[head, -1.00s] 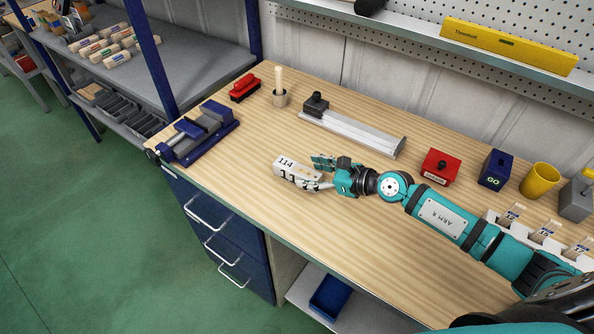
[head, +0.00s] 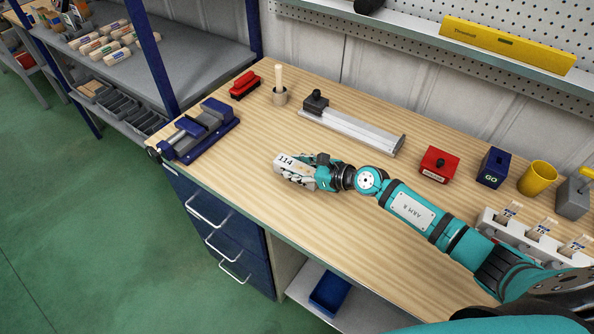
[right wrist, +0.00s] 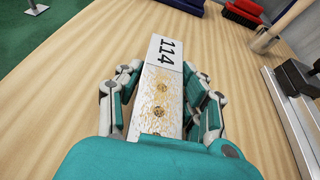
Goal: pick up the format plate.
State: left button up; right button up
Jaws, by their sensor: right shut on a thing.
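The format plate, a white block marked 114 (head: 287,163), is on the wooden bench near its front edge. My right gripper (head: 308,176) reaches it from the right and is shut on it. In the right wrist view the plate (right wrist: 165,60) lies between the fingers of the gripper (right wrist: 163,100), which touch its two long sides. Its top there shows a speckled, worn surface with several round holes, and the number at the far end. I cannot tell whether it is clear of the bench. My left gripper is not in view.
A blue vise (head: 203,130) is clamped at the bench's left end. A metal rail (head: 355,130) with a black block lies behind the gripper. A red box (head: 438,163), a blue GO box (head: 493,168) and a yellow cup (head: 537,178) stand right. The bench left of the plate is clear.

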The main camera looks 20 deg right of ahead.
grip_shut()
jog(key=shift+r, duration=0.1)
